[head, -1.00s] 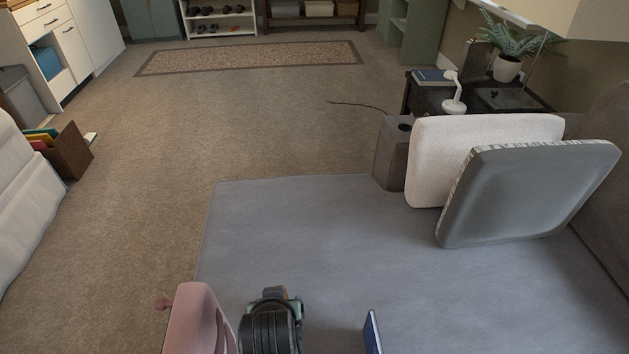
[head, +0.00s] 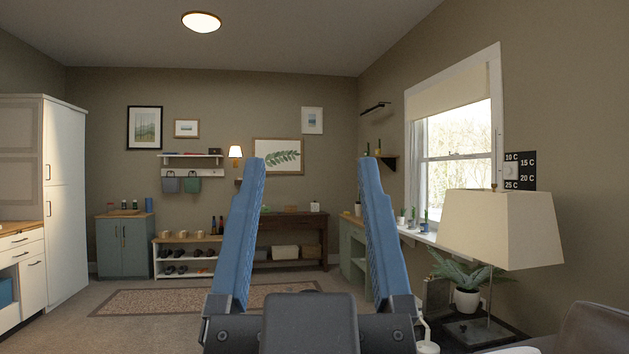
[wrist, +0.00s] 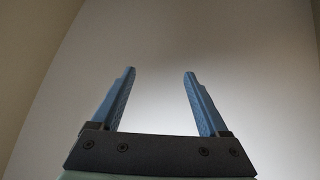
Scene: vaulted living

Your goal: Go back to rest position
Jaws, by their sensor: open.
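My gripper (head: 312,165) stands upright in the middle of the head view, its two blue fingers spread wide and pointing up. Nothing is between the fingers. In the wrist view my gripper (wrist: 158,75) is also open and empty, against a plain pale surface that looks like a ceiling or wall.
A lamp (head: 500,228) stands on a dark side table with a potted plant (head: 466,285) at the right. A white cabinet (head: 62,195) is at the left. A rug (head: 150,301) lies on the open carpet toward the shoe rack (head: 185,268) and far wall.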

